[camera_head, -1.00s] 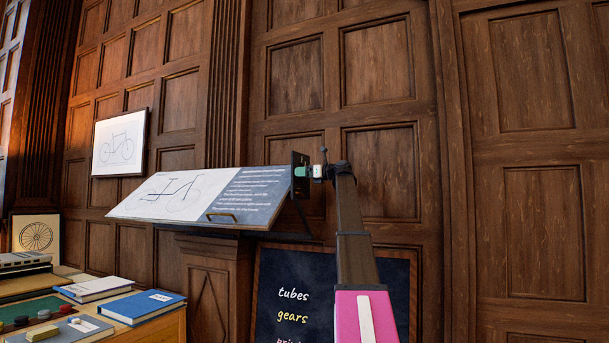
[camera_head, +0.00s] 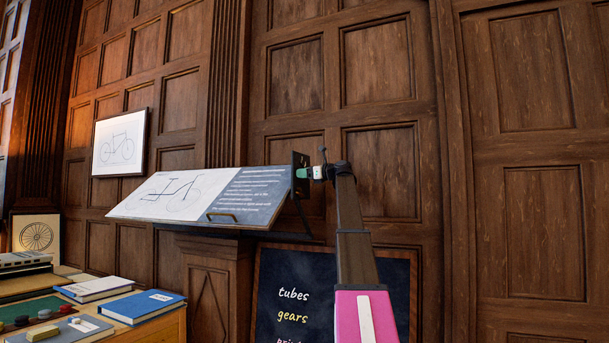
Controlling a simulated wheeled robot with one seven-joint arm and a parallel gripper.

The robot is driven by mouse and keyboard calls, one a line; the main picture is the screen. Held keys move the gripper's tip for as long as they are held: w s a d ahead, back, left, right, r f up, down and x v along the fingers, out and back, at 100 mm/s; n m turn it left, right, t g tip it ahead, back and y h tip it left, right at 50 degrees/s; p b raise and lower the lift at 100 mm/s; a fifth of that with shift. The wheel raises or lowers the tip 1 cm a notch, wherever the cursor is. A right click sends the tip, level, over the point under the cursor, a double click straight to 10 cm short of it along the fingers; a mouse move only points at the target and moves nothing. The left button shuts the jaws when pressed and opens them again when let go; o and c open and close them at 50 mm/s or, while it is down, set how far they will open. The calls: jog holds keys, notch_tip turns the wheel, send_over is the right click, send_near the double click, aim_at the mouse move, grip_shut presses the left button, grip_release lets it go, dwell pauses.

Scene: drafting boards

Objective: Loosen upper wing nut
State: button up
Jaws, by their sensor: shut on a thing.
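The drafting board (camera_head: 233,207) is tilted on a wooden stand, with a bicycle drawing on its left part and a dark written panel on its right. A dark upright side plate (camera_head: 299,160) stands at the board's right edge. My gripper (camera_head: 305,173) reaches this plate from the right and is shut on a small pale green part there, which looks like the upper wing nut (camera_head: 302,173). The jaws hide most of the nut, so its shape cannot be made out. My brown and pink arm rises from the bottom of the view.
A chalkboard (camera_head: 288,290) with words stands below the drafting board, behind my arm. A desk at lower left holds a blue book (camera_head: 142,306) and other items. A panelled wall is behind; the right side is free of objects.

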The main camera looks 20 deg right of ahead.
jog(key=n, duration=1.2)
jog(key=shift+n, duration=0.4)
jog(key=n, duration=1.2)
jog(key=shift+s+n, duration=0.1)
jog(key=shift+n, duration=0.2)
jog(key=o, duration=0.9)
jog(key=v, duration=1)
jog(key=shift+s+d, duration=0.25)
jog(key=shift+d, duration=0.05)
